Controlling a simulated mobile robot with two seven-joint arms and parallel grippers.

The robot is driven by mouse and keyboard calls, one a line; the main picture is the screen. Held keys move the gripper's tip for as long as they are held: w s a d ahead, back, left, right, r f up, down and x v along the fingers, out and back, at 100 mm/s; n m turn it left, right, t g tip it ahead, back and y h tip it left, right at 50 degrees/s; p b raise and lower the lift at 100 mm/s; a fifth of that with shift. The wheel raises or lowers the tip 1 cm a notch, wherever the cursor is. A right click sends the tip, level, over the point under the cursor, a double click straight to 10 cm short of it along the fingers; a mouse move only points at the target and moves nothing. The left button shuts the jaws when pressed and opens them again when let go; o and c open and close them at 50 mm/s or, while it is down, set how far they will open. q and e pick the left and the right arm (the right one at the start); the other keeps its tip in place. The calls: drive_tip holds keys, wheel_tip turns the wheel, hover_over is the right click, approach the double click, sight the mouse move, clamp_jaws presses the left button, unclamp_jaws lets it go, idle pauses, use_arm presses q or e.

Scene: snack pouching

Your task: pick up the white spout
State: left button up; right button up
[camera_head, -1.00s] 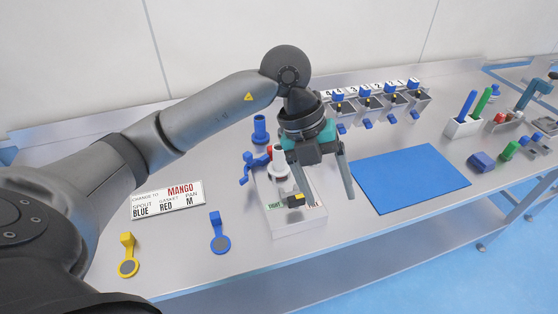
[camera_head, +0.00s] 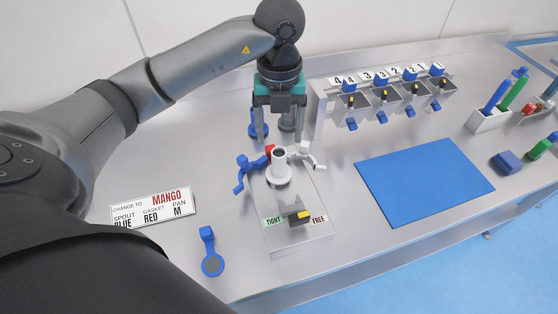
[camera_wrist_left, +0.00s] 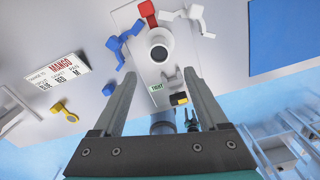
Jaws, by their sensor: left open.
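The white spout (camera_head: 279,173), a flanged tube with a dark open top, stands upright on the light fixture block (camera_head: 290,241). In the left wrist view the white spout (camera_wrist_left: 159,47) shows from above, just beyond the fingertips. My left gripper (camera_head: 278,138) is open and empty, its fingers pointing down just behind and above the spout in the head view. In the left wrist view the open left gripper (camera_wrist_left: 160,76) has nothing between its fingers. A blue clamp handle (camera_head: 243,172) and a white one (camera_head: 306,155) flank the spout, with a red part (camera_head: 269,151) behind.
A lever with a yellow mark (camera_head: 298,215) sits between TIGHT and FREE labels. Numbered bins (camera_head: 383,98), a blue mat (camera_head: 424,183) and a sign (camera_head: 152,209) lie around.

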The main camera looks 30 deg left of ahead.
sight(279, 155)
use_arm(q)
wheel_tip(279, 155, down, 5)
drive_tip(key=shift+f, duration=1)
drive_tip(key=f, duration=0.3)
drive_tip(key=shift+w+a+f, duration=0.3)
drive_tip(key=shift+w, duration=0.05)
drive_tip(key=shift+f, duration=0.55)
use_arm(e)
drive_tip(key=shift+f, duration=0.1)
use_arm(q)
drive_tip(key=shift+c, duration=0.4)
drive_tip(key=shift+w, duration=0.1)
clamp_jaws()
use_arm(e)
drive_tip(key=shift+s+d, duration=0.1)
drive_tip(key=shift+d, duration=0.15)
